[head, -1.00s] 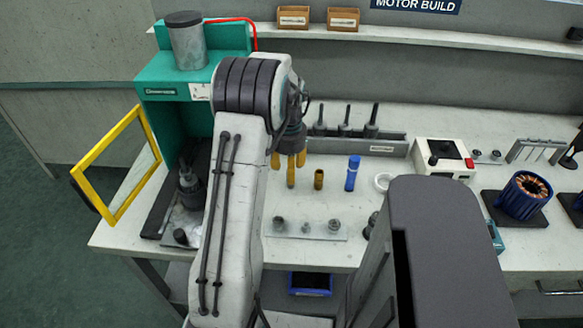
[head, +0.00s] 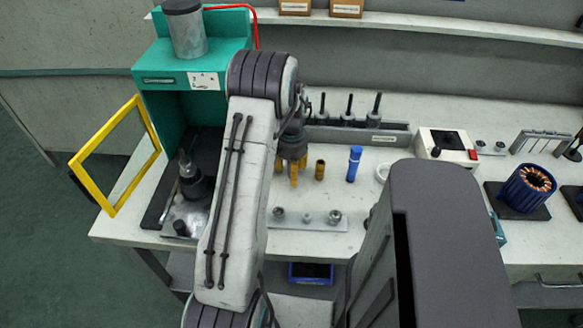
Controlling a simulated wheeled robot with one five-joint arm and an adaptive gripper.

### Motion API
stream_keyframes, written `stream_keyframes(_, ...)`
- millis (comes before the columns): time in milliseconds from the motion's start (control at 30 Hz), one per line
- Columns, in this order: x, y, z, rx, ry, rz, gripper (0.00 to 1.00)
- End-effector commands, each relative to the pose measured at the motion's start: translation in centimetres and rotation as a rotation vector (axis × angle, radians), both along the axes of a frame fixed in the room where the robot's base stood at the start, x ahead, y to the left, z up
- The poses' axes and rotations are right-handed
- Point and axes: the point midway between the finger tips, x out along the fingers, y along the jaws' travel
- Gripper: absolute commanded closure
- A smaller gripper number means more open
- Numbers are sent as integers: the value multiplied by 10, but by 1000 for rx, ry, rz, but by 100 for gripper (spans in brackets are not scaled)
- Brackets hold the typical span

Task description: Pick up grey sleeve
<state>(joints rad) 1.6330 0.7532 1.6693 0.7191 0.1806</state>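I cannot pick out a grey sleeve with certainty; it may be hidden behind my arm or gripper. A brass sleeve (head: 320,170) and a taller blue sleeve (head: 354,164) stand upright on the bench. My gripper (head: 293,170) hangs with yellow fingers pointing down, just left of the brass sleeve. Its fingers look spread, but whether anything is between them is hard to see. Small grey metal parts sit on a flat plate (head: 320,226) in front of the gripper.
A green press (head: 165,78) with an open yellow-framed door (head: 88,182) stands at the left. A rack (head: 395,137) with several dark tools is behind the sleeves. A white control box (head: 450,146) and a blue-cased motor part (head: 528,188) are to the right.

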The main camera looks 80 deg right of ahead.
Motion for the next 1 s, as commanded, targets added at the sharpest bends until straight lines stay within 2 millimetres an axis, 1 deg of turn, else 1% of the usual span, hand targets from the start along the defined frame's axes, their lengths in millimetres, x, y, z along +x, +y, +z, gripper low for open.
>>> stream_keyframes(100,0,0,-4,0,0,0,50)
stream_keyframes(300,0,0,-4,0,0,0,50)
stream_keyframes(333,0,0,-4,0,0,0,47)
stream_keyframes(867,0,0,-4,0,0,0,94)
stream_keyframes(900,0,0,-4,0,0,0,97)
stream_keyframes(1000,0,0,-4,0,0,0,97)
